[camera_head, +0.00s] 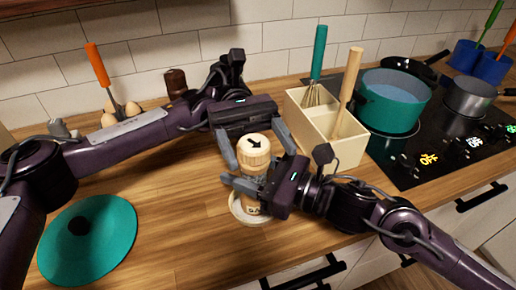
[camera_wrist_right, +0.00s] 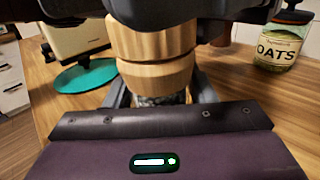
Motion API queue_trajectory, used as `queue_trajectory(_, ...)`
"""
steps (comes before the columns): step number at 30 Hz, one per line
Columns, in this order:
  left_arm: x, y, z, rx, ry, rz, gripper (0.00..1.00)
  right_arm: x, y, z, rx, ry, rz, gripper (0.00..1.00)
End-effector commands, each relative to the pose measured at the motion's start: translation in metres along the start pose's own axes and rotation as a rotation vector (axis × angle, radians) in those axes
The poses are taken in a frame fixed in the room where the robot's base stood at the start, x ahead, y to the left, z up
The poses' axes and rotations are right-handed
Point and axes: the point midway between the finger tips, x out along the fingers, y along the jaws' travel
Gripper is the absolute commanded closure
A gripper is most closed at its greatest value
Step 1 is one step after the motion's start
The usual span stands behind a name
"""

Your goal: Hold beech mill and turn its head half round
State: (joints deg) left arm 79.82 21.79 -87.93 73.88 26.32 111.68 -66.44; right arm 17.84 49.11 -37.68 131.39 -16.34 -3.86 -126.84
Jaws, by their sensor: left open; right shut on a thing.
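The beech mill (camera_head: 254,158) stands upright on a round white dish (camera_head: 238,212). Its pale wooden head bears a black arrow pointing to the lower right. My left gripper (camera_head: 257,157) is open, reaching down from behind with one finger on each side of the head; I cannot tell whether they touch it. My right gripper (camera_head: 250,188) is shut on the mill's body below the head and hides part of it. In the right wrist view the mill (camera_wrist_right: 152,62) shows its wooden head above a dark, speckled body, with my left gripper (camera_wrist_right: 190,12) overhead.
A cream divided box (camera_head: 325,132) with a whisk and a wooden-handled tool stands close to the right. Beyond are a teal pot (camera_head: 393,101) and the hob (camera_head: 432,150). A teal disc (camera_head: 88,238) lies at left. An oats jar (camera_wrist_right: 281,42) stands in the right wrist view.

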Motion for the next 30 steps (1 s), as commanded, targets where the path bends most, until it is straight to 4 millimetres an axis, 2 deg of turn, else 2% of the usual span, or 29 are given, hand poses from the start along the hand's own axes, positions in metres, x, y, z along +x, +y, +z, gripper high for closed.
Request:
queue_trajectory(9,0.001,0.000,0.061,0.002,0.000,-0.002,0.30,0.000,0.000,0.000,0.000,0.000,0.000,0.87)
queue_trajectory(13,0.001,0.000,0.078,0.001,0.000,-0.002,0.30,0.000,0.000,0.000,0.000,0.000,0.000,0.87)
queue_trajectory(18,0.000,0.000,0.087,-0.002,0.000,-0.001,0.30,0.000,0.000,0.000,0.000,0.000,0.000,0.87)
queue_trajectory(26,0.001,0.000,0.088,-0.002,0.000,-0.001,0.30,0.000,0.000,0.000,0.000,0.000,0.000,0.87)
queue_trajectory(30,0.006,0.005,0.093,-0.074,0.012,-0.010,0.30,0.000,0.000,0.000,0.000,0.000,0.000,0.87)
